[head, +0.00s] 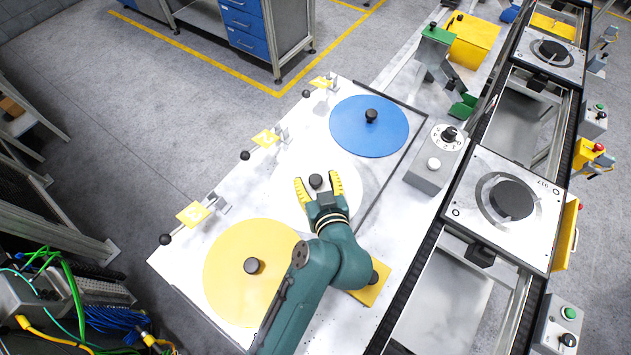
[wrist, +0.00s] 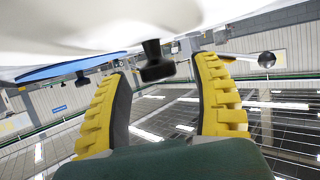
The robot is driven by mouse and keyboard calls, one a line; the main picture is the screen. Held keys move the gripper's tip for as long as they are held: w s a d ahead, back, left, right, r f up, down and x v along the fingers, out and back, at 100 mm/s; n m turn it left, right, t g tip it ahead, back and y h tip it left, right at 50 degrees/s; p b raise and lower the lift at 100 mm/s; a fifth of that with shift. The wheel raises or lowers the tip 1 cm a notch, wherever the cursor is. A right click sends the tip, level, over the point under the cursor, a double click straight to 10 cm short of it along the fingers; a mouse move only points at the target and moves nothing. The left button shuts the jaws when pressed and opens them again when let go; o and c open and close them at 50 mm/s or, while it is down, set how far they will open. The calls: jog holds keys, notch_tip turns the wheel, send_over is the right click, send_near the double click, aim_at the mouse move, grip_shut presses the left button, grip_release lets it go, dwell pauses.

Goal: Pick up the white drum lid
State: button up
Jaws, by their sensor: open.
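The white drum lid (head: 352,192) lies on the white table between a blue lid (head: 369,127) and a yellow lid (head: 240,285). Its black knob (head: 317,181) stands up between the two yellow-padded fingers of my gripper (head: 318,184). The gripper is open, with one finger on each side of the knob. In the wrist view, the white lid (wrist: 90,28) fills the top and its knob (wrist: 154,65) sits between the fingertips, with gaps on both sides. I cannot see any finger touching it. My arm hides part of the lid's near side.
Lever clamps with yellow tags (head: 265,138) line the table's left edge. A grey control box (head: 436,160) with a dial stands at the right edge. Beyond it runs a conveyor with pallets (head: 508,205). A yellow block (head: 372,292) lies beside my arm.

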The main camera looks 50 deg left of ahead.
jog(key=shift+w+a+f, duration=0.25)
jog(key=shift+w+a, duration=0.05)
jog(key=shift+a, duration=0.15)
jog(key=shift+c, duration=0.3)
grip_shut()
jog(key=shift+r, duration=0.1)
